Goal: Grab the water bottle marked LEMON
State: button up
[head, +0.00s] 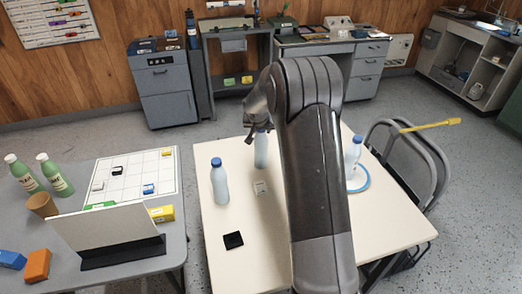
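Three pale blue water bottles stand on the cream table (228,270). One bottle (219,185) is at the left with a blue cap. A second bottle (261,150) stands farther back, its top partly hidden by my gripper. A third bottle (352,158) is right of my arm, partly hidden, at a blue-rimmed round piece (360,182). No LEMON marking is readable on any of them. My gripper (252,128) is at the top of the second bottle in the picture; I cannot tell whether it touches it or how its fingers stand.
A small pale tag (260,187) and a black square (233,240) lie on the cream table. A grey table (180,235) at the left holds green bottles (54,176), a brown cup (42,205) and a white board (105,227). A folding chair (425,160) stands at the right.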

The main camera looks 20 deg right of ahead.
grip_shut()
dwell(0.5)
